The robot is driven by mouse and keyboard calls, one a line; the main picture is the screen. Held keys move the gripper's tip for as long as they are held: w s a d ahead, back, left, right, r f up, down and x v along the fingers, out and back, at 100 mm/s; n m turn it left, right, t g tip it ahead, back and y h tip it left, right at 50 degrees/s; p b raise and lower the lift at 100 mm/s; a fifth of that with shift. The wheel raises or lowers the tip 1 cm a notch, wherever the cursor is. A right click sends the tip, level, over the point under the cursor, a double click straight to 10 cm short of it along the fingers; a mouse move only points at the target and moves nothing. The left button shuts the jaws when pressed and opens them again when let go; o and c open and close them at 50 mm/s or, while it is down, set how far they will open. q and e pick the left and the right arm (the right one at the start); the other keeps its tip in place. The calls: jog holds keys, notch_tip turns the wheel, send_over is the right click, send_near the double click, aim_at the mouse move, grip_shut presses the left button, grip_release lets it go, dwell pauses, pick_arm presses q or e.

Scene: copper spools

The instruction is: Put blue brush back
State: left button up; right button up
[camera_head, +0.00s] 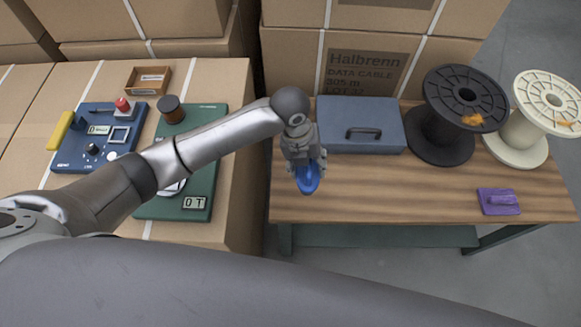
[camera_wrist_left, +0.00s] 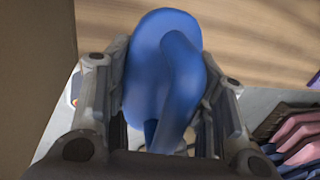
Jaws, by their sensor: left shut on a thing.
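The blue brush (camera_head: 308,178) is held in my left gripper (camera_head: 306,170), near the left front part of the wooden table (camera_head: 400,205). In the left wrist view the blue brush (camera_wrist_left: 160,70) fills the space between the two fingers of my left gripper (camera_wrist_left: 160,110), which are shut on it. Wooden tabletop shows beyond it. I cannot tell whether the brush touches the table. My right gripper is not in view.
On the table stand a grey-blue toolbox (camera_head: 360,115), a black spool (camera_head: 440,125), a cream spool (camera_head: 520,130) and a purple brush-like block (camera_head: 498,202). Cartons at left carry a blue device (camera_head: 90,155) and a green board (camera_head: 200,205). The table's front middle is clear.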

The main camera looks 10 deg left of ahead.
pick_arm(q)
jog(key=w+a+f, duration=0.2)
jog(key=a+f, duration=0.2)
jog(key=f, duration=0.1)
jog(key=shift+w+a+f, duration=0.15)
jog(key=shift+w+f, duration=0.05)
jog(key=shift+w, duration=0.2)
jog(key=f, duration=0.3)
jog(key=shift+w+a, duration=0.2)
jog(key=shift+a, duration=0.15)
jog(key=shift+f, duration=0.5)
jog(key=shift+b, duration=0.3)
jog(key=o, duration=1)
jog(key=shift+f, duration=0.1)
